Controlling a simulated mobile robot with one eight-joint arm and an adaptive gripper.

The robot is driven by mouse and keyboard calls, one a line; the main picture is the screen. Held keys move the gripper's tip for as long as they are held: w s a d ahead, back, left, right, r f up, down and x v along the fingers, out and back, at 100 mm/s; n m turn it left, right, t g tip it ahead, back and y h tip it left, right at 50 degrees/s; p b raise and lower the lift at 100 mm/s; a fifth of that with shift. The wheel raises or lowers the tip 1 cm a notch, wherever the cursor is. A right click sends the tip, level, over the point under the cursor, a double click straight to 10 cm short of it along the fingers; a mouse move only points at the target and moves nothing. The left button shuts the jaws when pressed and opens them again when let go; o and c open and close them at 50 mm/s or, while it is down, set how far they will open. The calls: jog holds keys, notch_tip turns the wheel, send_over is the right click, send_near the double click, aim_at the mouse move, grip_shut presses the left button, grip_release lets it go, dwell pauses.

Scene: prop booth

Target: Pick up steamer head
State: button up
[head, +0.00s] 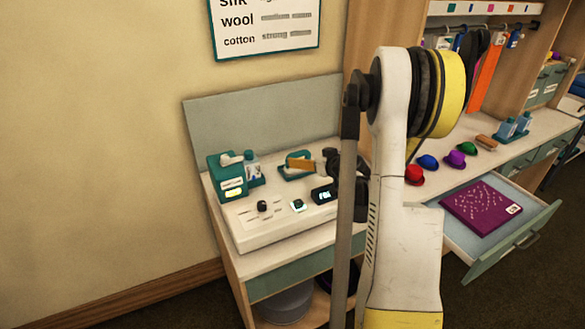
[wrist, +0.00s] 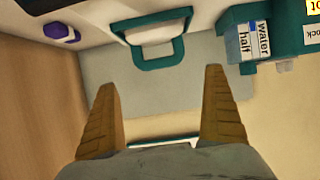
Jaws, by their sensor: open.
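A teal loop-shaped piece with a pale middle (wrist: 180,50) lies ahead of my gripper (wrist: 159,78) in the wrist view. It also shows, partly covered by my gripper, in the head view (head: 285,172). A teal dock box (head: 228,184) with a white piece (head: 231,159) on top stands to its left in the head view. I cannot tell for sure which of these pieces is the steamer head.
A labelled water bottle (head: 252,170) stands beside the dock; it also shows in the wrist view (wrist: 252,42). A white console (head: 275,215) with knobs and a display is in front. A grey panel (head: 262,118) rises behind. An open drawer (head: 515,240) is at the right.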

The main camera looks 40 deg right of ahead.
aim_at(299, 153)
jog(key=b+x, duration=0.2)
jog(key=x, duration=0.6)
jog(key=shift+w+f+b, duration=0.15)
jog(key=shift+w+b, duration=0.25)
jog(key=c, duration=1.2)
